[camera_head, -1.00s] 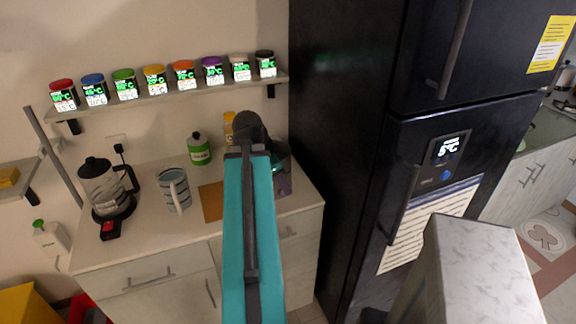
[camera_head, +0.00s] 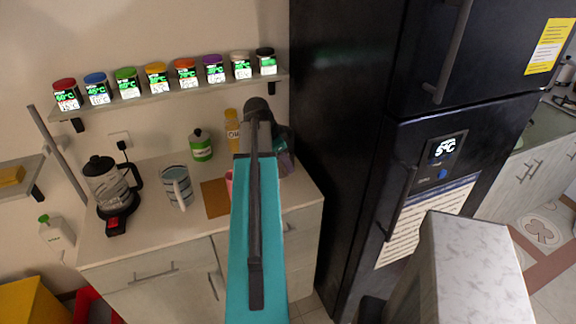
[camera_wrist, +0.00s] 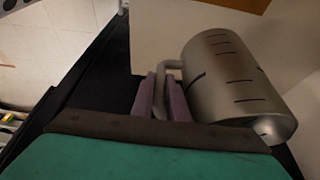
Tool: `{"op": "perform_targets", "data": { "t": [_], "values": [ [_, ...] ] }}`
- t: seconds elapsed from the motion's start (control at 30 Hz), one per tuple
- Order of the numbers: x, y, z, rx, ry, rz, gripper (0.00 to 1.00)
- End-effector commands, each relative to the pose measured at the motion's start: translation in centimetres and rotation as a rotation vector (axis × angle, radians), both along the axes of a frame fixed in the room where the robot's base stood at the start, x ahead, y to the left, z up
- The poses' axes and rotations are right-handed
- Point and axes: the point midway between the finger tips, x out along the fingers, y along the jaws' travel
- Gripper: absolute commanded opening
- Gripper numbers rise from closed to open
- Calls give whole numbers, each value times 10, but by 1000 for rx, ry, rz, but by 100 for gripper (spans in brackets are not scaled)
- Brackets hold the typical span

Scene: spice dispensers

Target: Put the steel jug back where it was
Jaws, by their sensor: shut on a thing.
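The steel jug (camera_wrist: 235,80) is a grey metal cylinder with short dark level marks, seen large in the wrist view. My gripper (camera_wrist: 163,92) has its purple fingers closed on the jug's handle, with the body to the right of them. In the head view my gripper (camera_head: 285,160) is at the right end of the counter, close to the fridge and mostly behind my teal arm. The jug is not clearly visible there. I cannot tell whether its base touches the counter.
On the counter (camera_head: 140,240) stand a coffee maker (camera_head: 108,188), a striped jug (camera_head: 177,187), a green bottle (camera_head: 201,147) and a yellow bottle (camera_head: 232,130). A brown board (camera_head: 214,198) lies beside a partly hidden pink object. Spice jars line the shelf above. A black fridge (camera_head: 345,130) bounds the right.

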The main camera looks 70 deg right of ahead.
Motion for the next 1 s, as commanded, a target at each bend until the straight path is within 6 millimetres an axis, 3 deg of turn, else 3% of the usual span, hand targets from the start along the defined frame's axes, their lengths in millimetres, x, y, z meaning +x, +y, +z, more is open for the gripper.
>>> {"op": "perform_targets", "data": {
  "t": [0.1, 0.3, 0.8, 1.0],
  "values": [
    [4, -15, 2, -3, 0, 0, 0],
    [6, -27, -1, -3, -1, -1, 0],
    [6, -29, -3, -3, 0, 0, 0],
    [6, -28, -13, -2, 0, -1, 0]
  ]
}}
